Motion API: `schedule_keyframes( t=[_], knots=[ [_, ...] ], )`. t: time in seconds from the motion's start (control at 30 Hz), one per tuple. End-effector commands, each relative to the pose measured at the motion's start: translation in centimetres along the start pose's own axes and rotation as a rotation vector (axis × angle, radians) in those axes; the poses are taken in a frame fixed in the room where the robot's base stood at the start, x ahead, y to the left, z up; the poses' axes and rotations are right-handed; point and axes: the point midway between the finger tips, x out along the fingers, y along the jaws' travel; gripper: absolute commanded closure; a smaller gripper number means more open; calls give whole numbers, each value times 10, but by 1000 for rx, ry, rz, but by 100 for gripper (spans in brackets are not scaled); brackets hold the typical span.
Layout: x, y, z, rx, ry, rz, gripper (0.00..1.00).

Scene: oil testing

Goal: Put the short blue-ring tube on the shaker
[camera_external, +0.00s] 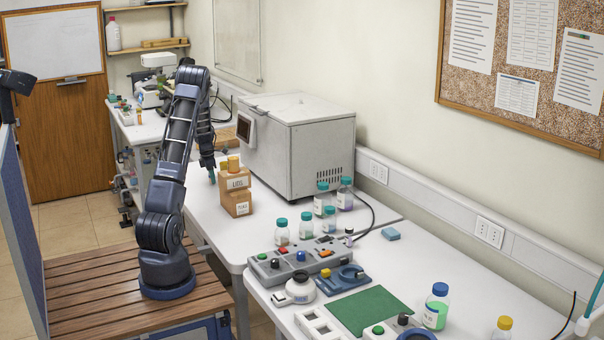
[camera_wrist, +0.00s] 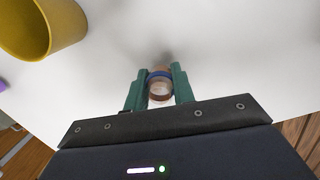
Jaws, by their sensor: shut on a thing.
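My gripper (camera_wrist: 160,75) has green fingers. They are shut on a small tube (camera_wrist: 160,90) with a blue ring near its far end and a brownish band lower down; the tube is seen nearly end-on over the white table. The tube is too small or hidden to make out there. A small white device with a round top (camera_external: 299,287) stands at the front bench; I cannot tell for sure whether it is the shaker.
A grey control panel (camera_external: 308,257), several bottles and a green mat (camera_external: 368,310) lie farther right. A yellow cup (camera_wrist: 47,25) is close by at upper left.

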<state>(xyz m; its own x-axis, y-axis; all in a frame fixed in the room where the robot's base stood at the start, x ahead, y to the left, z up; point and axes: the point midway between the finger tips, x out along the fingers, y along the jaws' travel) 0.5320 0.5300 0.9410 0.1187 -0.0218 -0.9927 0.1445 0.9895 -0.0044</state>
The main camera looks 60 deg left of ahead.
Motion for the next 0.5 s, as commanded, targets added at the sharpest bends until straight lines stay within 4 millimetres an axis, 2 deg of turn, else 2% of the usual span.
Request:
schedule_keyframes(
  t=[0.13, 0.17, 0.27, 0.5],
  knots=[
    [2, 0, 0, 0, 1, 0, 96],
    [3, 0, 0, 0, 1, 0, 73],
    [2, 0, 0, 0, 0, 0, 53],
    [2, 0, 0, 0, 0, 0, 53]
  ],
)
